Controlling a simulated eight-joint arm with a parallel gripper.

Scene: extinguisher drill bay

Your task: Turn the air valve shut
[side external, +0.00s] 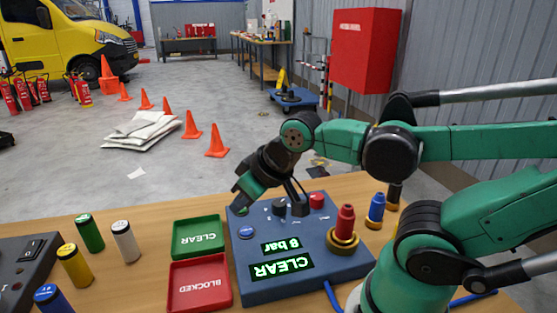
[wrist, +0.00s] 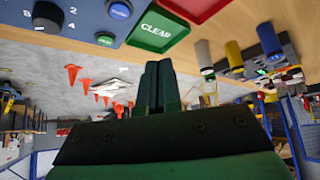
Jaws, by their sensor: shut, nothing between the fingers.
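A blue control box (side external: 300,287) stands on the wooden bench with displays reading "8 bar" and "CLEAR". A black knob (side external: 279,208) is on its top; a black knob with numbers around it also shows in the wrist view (wrist: 47,16). A red knob (side external: 317,200) is at the far right of the box. No label shows which control is the air valve. My gripper (side external: 239,207) is shut and empty at the box's far left corner, left of the black knob and apart from it. Its closed fingers show in the wrist view (wrist: 160,85).
A blue button (side external: 246,232) and a red fitting on a brass base (side external: 344,228) are on the box. A green "CLEAR" tray (side external: 200,252) and a red "BLOCKED" tray (side external: 175,285) lie left of it. Several coloured cylinders (side external: 90,232) stand farther left.

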